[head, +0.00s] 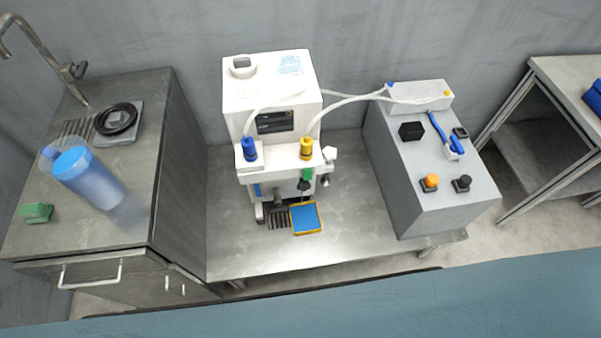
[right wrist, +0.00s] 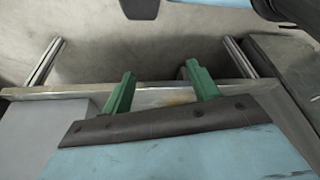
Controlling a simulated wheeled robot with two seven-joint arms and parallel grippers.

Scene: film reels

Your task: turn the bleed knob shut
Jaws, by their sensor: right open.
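A white machine (head: 268,92) stands on the steel bench in the head view. On its front are a blue fitting (head: 249,148), a yellow fitting (head: 306,147), a green part with a small black knob (head: 304,185) under it, and a grey-white fitting (head: 328,158) at the right side. I cannot tell for sure which is the bleed knob, nor whether it is shut. My right gripper (right wrist: 160,74) shows its two green fingers in the right wrist view, apart and with nothing between them. It points at a steel table edge. My left gripper is not in view.
A blue-topped yellow tray (head: 306,219) lies before the machine. A grey box (head: 432,165) with an orange knob and a black knob stands at right, joined by white hoses. A sink counter (head: 130,210) with a blue jug (head: 88,178) is at left. The bench front is clear.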

